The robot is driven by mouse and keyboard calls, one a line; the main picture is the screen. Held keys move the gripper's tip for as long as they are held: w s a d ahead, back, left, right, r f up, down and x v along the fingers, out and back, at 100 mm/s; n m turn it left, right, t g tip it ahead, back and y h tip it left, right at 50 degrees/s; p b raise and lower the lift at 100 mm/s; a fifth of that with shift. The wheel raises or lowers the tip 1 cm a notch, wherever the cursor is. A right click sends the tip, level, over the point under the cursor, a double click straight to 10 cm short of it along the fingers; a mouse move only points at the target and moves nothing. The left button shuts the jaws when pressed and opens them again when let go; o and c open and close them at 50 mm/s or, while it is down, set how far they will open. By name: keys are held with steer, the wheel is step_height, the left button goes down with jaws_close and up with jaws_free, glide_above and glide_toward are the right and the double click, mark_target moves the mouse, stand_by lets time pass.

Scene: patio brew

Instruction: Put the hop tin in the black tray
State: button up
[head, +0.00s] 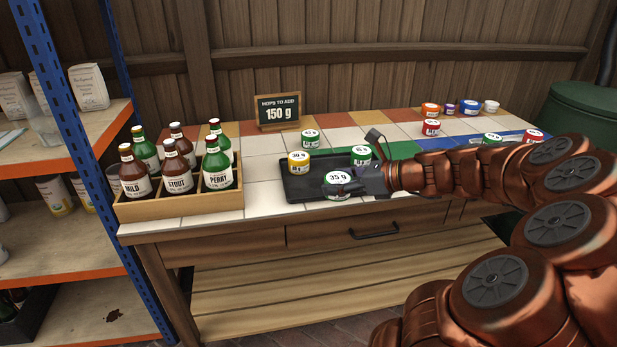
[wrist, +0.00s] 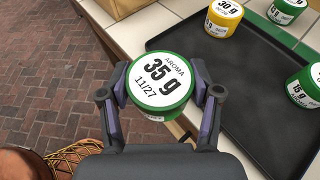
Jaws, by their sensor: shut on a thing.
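My gripper (wrist: 160,108) is shut on a green hop tin (wrist: 160,80) with a white lid reading AROMA, 35 g, 11/27. In the head view the held tin (head: 337,190) is at the front edge of the black tray (head: 291,188). In the wrist view it covers the counter's front edge, just left of the tray (wrist: 230,105); its height above the counter is hard to tell. A yellow 30 g tin (head: 299,163) and a green 15 g tin (wrist: 304,88) stand on the tray. The middle of the tray is bare.
A wooden crate of bottles (head: 180,203) stands left of the tray. Another green tin (head: 310,137) stands behind the tray. A sign reading 150 g (head: 278,112) stands at the back. Several tins, including a red one (head: 431,128), stand to the right. A shelf rack (head: 70,130) is at left.

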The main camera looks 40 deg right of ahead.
steer(key=b, duration=0.1)
glide_above(305, 189)
steer(key=shift+s+f, duration=0.15)
steer(key=shift+f, duration=0.4)
steer(key=shift+w+f, duration=0.25)
steer(key=shift+w, duration=0.05)
steer(key=shift+f+b, duration=0.7)
steer(key=shift+f, duration=0.8)
steer(key=shift+f, duration=0.1)
steer(key=o, duration=1.1)
